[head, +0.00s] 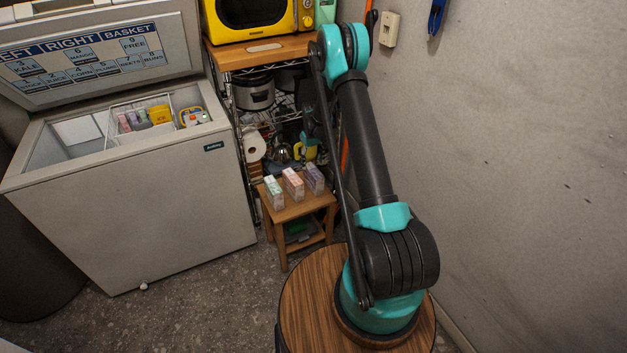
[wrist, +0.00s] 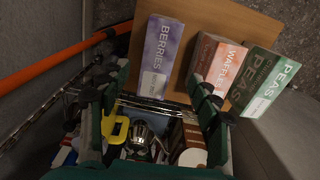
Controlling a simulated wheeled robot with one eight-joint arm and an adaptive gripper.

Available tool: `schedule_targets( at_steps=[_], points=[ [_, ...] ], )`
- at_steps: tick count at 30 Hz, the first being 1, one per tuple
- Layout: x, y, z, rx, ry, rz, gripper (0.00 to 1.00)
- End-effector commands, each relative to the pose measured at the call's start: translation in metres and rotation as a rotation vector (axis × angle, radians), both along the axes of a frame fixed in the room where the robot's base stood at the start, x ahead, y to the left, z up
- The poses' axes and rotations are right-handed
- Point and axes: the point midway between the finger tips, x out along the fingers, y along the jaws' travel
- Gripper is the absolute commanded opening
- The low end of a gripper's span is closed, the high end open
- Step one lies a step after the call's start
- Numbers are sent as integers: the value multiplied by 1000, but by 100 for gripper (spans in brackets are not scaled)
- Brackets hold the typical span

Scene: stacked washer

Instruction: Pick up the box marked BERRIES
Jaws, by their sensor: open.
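The box marked BERRIES (wrist: 160,52) is purple and white. In the wrist view it lies at upper centre, ahead of the space between my fingers. In the head view it is the right-hand purple box (head: 314,178), standing on a small wooden stool (head: 289,212). My gripper (wrist: 158,97) is open, with one dark finger on each side of the wrist picture and nothing held between them. The BERRIES box appears beyond the fingertips; the exact gap is hard to judge.
The WAFFLES box (wrist: 220,66) and PEAS box (wrist: 264,84) stand beside BERRIES on the stool. A wire rack (head: 282,110) with cookware is behind. An open chest freezer (head: 135,215) stands left, a wall (head: 510,150) right. An orange pole (wrist: 55,62) crosses the wrist view's left.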

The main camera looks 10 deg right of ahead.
Motion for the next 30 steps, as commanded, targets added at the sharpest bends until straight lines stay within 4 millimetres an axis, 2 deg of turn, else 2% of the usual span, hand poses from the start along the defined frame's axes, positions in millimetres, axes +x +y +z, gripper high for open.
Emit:
schedule_targets(
  at_steps=[8, 15, 18, 26, 30],
  points=[
    [1, -1, -20, 0, 0, 0, 63],
    [2, -3, -52, 0, 0, 0, 63],
    [2, -3, -60, 0, 0, 0, 63],
    [2, -3, -62, 0, 0, 0, 63],
    [2, -3, -62, 0, 0, 0, 47]
  ],
)
